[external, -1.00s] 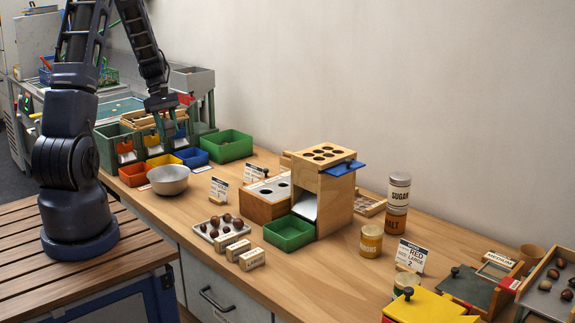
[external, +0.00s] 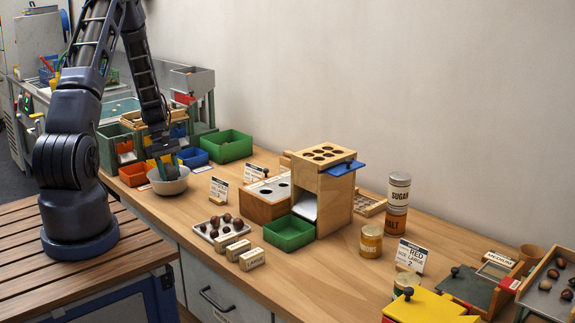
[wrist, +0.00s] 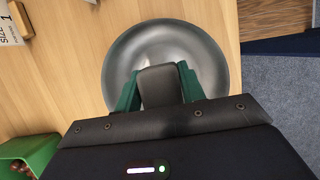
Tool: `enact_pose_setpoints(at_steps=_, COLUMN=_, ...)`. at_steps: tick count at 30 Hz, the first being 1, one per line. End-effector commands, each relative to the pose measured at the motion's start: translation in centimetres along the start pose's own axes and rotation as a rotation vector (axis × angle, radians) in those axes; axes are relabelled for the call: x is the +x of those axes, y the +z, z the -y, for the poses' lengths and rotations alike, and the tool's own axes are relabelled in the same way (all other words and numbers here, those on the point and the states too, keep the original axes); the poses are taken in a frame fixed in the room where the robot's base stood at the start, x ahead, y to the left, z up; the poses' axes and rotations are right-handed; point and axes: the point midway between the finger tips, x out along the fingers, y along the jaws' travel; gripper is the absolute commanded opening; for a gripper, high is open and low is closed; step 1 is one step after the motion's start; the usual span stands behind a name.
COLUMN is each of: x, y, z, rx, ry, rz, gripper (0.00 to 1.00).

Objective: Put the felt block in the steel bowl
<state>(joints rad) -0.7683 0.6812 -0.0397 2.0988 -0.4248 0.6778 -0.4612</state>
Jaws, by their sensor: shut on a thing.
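The steel bowl (external: 168,185) stands on the wooden counter in the left part of the external view. It also fills the upper middle of the wrist view (wrist: 120,57). My gripper (external: 164,166) points down over the bowl, with its tips at about rim height. Its green fingers (wrist: 158,84) are shut on the dark grey felt block (wrist: 160,86), one on each side of it. The block is over the bowl's inside in the wrist view. I cannot tell whether it touches the bowl's bottom.
Orange (external: 133,175), blue (external: 193,157) and green (external: 230,147) bins stand behind the bowl. A size card (external: 219,188) is to its right. Counter between the bowl and the tray is clear.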

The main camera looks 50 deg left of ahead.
Motion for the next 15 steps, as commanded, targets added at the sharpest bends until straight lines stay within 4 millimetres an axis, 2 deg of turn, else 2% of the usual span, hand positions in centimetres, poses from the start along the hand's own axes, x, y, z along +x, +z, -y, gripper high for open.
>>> enact_pose_setpoints(at_steps=5, x=0.8, y=-0.3, z=0.0, rx=0.0, ry=-0.001, rz=0.002, gripper=0.15)
enact_pose_setpoints(at_steps=12, x=3.4, y=-1.4, z=0.0, rx=-0.001, ry=0.0, rz=0.001, gripper=0.15)
enact_pose_setpoints(at_steps=15, x=3.8, y=-1.6, z=0.0, rx=0.0, ry=0.0, rz=0.0, gripper=0.15)
